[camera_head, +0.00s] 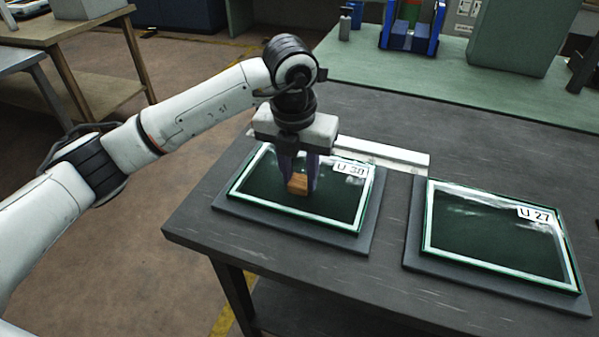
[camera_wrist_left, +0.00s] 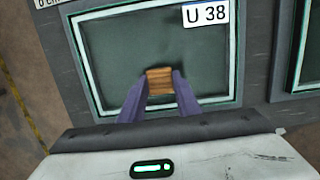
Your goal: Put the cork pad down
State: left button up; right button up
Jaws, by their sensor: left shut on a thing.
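The cork pad (camera_head: 298,184) is a small tan-brown block. My left gripper (camera_head: 300,180) points down and is shut on it, over the framed dark green panel labelled U 38 (camera_head: 335,205). In the left wrist view the cork pad (camera_wrist_left: 159,80) sits between the two purple fingertips (camera_wrist_left: 160,88), in front of the panel's dark middle (camera_wrist_left: 115,50). I cannot tell whether the pad touches the panel or hangs just above it. My right gripper is not in view.
A second framed panel labelled U 27 (camera_head: 490,240) lies to the right on its own grey base. A pale metal bar (camera_head: 385,153) lies behind the panels. The dark table (camera_head: 235,232) has bare room at its left front. A green bench (camera_head: 400,75) stands behind.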

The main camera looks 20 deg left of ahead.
aim_at(296, 187)
pick_arm(q)
jog(key=o, duration=1)
jog(key=shift+f, duration=0.1)
notch_tip(296, 187, up, 12)
jog(key=s, duration=0.1)
jog(key=shift+s, duration=0.4)
